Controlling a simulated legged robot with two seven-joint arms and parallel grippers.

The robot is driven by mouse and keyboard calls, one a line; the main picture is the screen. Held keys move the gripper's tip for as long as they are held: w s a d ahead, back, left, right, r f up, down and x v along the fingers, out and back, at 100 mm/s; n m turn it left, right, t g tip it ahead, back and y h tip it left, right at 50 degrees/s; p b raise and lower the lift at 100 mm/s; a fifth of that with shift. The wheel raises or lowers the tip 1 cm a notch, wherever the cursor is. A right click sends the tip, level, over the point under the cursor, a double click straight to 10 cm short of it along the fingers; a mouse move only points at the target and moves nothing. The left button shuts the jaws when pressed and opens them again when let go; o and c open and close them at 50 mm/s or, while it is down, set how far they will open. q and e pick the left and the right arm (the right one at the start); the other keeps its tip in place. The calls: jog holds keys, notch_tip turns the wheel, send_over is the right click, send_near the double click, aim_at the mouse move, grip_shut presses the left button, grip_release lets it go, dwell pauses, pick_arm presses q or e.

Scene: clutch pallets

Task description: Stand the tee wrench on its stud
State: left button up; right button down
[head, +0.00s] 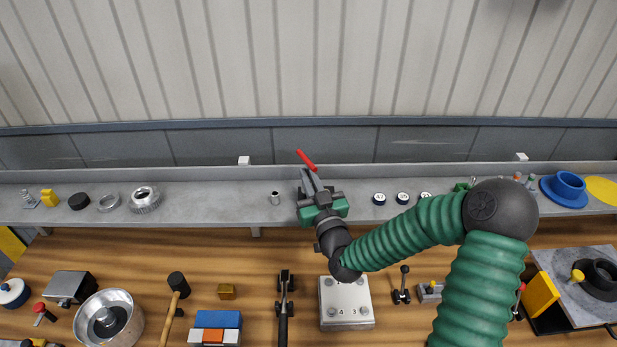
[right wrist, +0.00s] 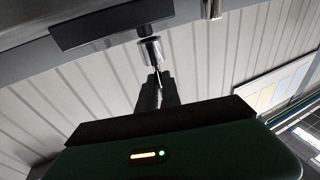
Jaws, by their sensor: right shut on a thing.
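My right gripper (head: 312,186) is shut above the grey shelf and points away from me toward the wall. A red bar (head: 306,159) shows just past its fingertips; it looks like part of the held tee wrench. In the right wrist view the fingers (right wrist: 157,88) are closed on a thin dark shaft with a silver round piece (right wrist: 150,50) beyond them. How the wrench is tilted is hard to tell. A pale block (head: 346,300) with corner studs and numbers such as 4 and 3 stands on the bench below my arm. I cannot tell which stud is the wrench's own. My left gripper is not seen.
The shelf (head: 220,205) runs along the back, with a small silver cylinder (head: 275,198) left of my gripper and round dark-and-white caps (head: 379,199) to the right.

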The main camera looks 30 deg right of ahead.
aim_at(308, 162)
jog(key=shift+f+b, duration=0.8)
jog(key=shift+f, duration=0.05)
jog(key=c, duration=1.5)
grip_release()
jog(key=shift+o, duration=0.7)
jog(key=o, duration=0.3)
notch_tip(308, 162, up, 7)
jog(key=p, duration=0.6)
jog(key=shift+r, duration=0.1)
